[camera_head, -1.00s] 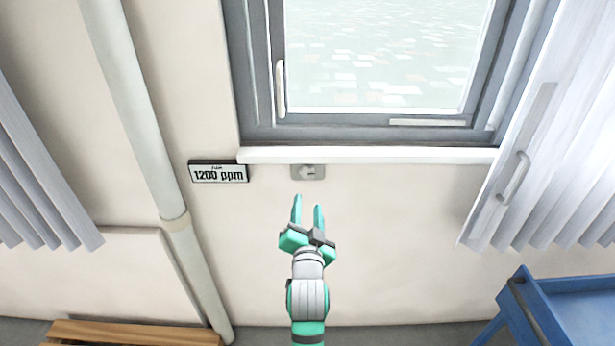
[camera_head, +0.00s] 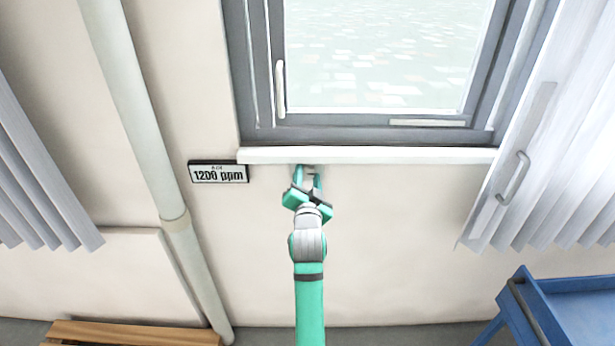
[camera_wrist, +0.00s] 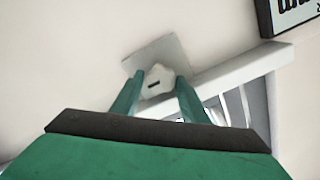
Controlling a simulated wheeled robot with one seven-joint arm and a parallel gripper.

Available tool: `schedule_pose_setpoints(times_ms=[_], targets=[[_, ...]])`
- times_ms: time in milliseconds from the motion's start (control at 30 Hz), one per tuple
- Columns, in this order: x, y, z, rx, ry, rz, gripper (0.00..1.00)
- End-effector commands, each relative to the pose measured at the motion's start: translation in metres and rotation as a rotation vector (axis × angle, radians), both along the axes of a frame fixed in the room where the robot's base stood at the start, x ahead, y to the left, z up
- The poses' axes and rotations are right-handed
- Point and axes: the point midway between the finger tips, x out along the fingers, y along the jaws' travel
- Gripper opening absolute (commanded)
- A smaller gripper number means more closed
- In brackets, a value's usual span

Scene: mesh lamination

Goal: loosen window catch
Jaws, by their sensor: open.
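The window catch, a pale knob with a dark slot on a square grey plate, shows in the wrist view (camera_wrist: 157,78). It sits on the wall just under the white sill; in the head view (camera_head: 309,169) my fingers largely cover it. My gripper (camera_head: 307,172) is open, its two green fingers pointing up at the plate. In the wrist view, the fingers (camera_wrist: 160,88) lie on either side of the knob with gaps visible; I cannot tell whether either touches it. The window (camera_head: 385,60) has a white upright handle (camera_head: 280,88) on its left frame.
The white sill (camera_head: 400,155) juts out just above my fingers. A pipe (camera_head: 140,110) runs down the wall farther left. Blinds (camera_head: 550,140) and a blue cart (camera_head: 575,305) are at right.

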Motion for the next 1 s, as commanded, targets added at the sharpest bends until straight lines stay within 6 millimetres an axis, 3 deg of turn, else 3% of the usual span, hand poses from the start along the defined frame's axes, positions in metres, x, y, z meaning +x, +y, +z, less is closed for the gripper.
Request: schedule_pose_setpoints(times_ms=[300,333,467,767,1000], targets=[[0.0031,0.0001,-0.0003,0.000,0.000,0.000,0.41],[0.0031,0.0001,-0.0003,0.000,0.000,0.000,0.38],[0.0030,0.0001,-0.0003,0.000,0.000,0.000,0.10],[0.0030,-0.0002,-0.0005,-0.025,0.001,-0.001,0.10],[0.0029,-0.0007,-0.0006,-0.140,0.001,-0.001,0.10]])
